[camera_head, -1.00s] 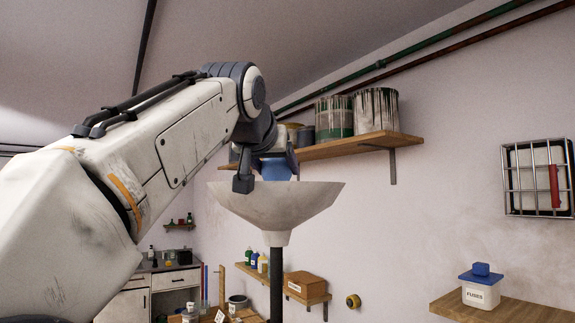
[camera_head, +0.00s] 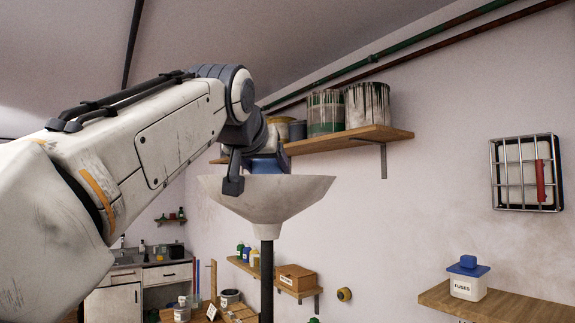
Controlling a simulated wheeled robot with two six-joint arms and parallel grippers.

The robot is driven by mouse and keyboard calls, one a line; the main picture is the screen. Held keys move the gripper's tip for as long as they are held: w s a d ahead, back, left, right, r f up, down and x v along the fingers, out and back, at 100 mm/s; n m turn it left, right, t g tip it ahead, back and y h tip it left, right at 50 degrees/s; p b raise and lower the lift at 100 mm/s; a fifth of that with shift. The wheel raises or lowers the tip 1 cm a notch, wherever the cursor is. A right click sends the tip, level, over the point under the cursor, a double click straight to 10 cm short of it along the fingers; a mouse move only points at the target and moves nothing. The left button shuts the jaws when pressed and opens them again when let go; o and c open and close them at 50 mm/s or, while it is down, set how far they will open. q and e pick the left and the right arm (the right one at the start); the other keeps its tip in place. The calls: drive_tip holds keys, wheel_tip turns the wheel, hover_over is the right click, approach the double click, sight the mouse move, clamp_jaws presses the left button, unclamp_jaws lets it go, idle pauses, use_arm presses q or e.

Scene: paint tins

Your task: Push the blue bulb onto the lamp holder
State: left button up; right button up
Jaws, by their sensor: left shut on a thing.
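The blue bulb (camera_head: 262,164) shows between the fingers of my left gripper (camera_head: 250,172), which is shut on it. It sits just above or partly inside the rim of a pale, bowl-shaped lamp shade (camera_head: 268,201) on a dark pole (camera_head: 267,265). The lower part of the bulb and the lamp holder are hidden by the shade, so I cannot tell whether they touch. My right gripper is not in view.
A wooden wall shelf (camera_head: 350,138) with paint tins (camera_head: 367,105) stands behind the gripper. A caged box (camera_head: 527,172) hangs on the right wall above a shelf with a fuses jar (camera_head: 468,278). A lower shelf holds a wooden box (camera_head: 297,277).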

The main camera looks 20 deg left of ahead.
use_arm(q)
drive_tip(key=o, duration=1.1)
drive_tip(key=shift+f, duration=0.15)
drive_tip(key=shift+o, duration=0.2)
drive_tip(key=b+v, duration=0.2)
drive_tip(key=v, duration=0.8)
drive_tip(key=shift+s, duration=0.2)
